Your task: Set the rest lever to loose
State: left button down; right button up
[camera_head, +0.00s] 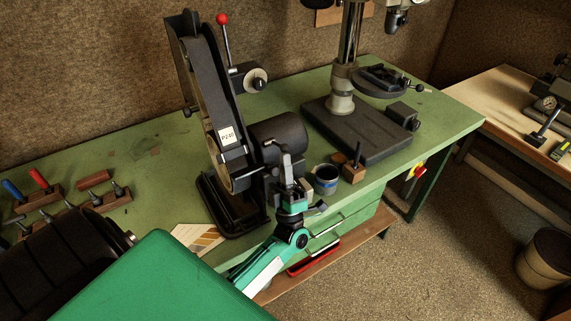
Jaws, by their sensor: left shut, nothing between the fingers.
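My left gripper (286,158) is in front of the grinder's motor (280,133), pointing up, shut and empty. It overlaps the grinder's lower front in the picture, so I cannot tell whether it touches anything. I cannot clearly pick out the rest lever; that part of the grinder is dark and partly hidden by my gripper. My right gripper is not in view.
A dark cup with a blue band (326,180) and a wooden block (353,173) stand just right of my left gripper. A drill press (345,105) stands behind them. Hand tools (42,183) lie at the left. A sample card (197,237) lies near the front edge.

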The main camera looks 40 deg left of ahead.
aim_at(284, 150)
pick_arm(q)
jog(key=shift+r+n+g+p, duration=0.7)
jog(key=shift+n+g+p, duration=0.1)
jog(key=shift+g, duration=0.35)
jog(key=shift+r+n+g+p, duration=0.7)
jog(key=shift+n+g, duration=0.1)
jog(key=shift+g, duration=0.35)
jog(key=shift+r, duration=0.1)
jog(key=shift+a+r, duration=0.1)
jog(key=shift+r, duration=0.1)
jog(key=shift+w+a+r, duration=0.1)
jog(key=shift+r, duration=0.05)
